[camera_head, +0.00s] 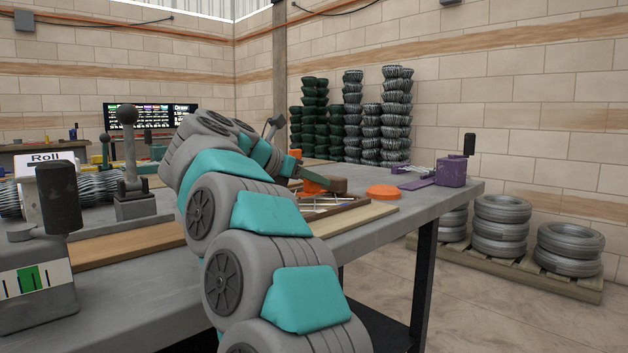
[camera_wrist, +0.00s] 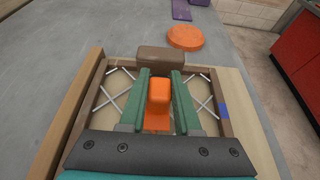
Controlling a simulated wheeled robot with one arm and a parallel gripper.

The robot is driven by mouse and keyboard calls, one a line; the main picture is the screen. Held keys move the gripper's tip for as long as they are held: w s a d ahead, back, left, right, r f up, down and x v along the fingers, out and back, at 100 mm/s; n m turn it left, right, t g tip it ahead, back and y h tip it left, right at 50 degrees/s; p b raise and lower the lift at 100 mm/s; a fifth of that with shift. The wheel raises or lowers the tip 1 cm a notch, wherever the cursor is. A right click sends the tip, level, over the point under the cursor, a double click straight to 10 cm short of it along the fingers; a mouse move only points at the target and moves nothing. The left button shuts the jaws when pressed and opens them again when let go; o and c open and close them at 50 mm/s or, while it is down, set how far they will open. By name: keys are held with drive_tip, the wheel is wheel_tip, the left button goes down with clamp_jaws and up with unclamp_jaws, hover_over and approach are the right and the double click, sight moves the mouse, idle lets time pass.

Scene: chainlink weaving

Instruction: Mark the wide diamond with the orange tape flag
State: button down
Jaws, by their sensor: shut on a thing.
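My gripper (camera_wrist: 164,98) is shut on the orange tape flag (camera_wrist: 158,96), an orange piece between its green fingers. A brown block (camera_wrist: 162,60) lies across the fingertips. In the head view, the orange flag (camera_head: 314,183) and brown block (camera_head: 336,184) show at the end of my arm, over the table. Below the gripper is a wooden frame (camera_wrist: 77,115) with thin pale wires (camera_wrist: 116,92) crossing in diamonds. My gripper covers the middle of the mesh, so I cannot tell which diamond is wide, or whether the flag touches the wires.
An orange disc (camera_wrist: 186,37) lies on the table beyond the frame. A purple device (camera_head: 451,170) stands near the table's right end. A blue mark (camera_wrist: 222,109) is on the frame's right side. Grey table top (camera_wrist: 60,45) is clear left of the frame.

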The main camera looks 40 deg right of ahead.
drive_tip(key=shift+f, duration=0.1)
idle(0.3)
drive_tip(key=c, duration=0.5)
unclamp_jaws()
drive_tip(key=shift+c, duration=0.2)
drive_tip(key=shift+a, duration=0.1)
drive_tip(key=shift+v, duration=3.8)
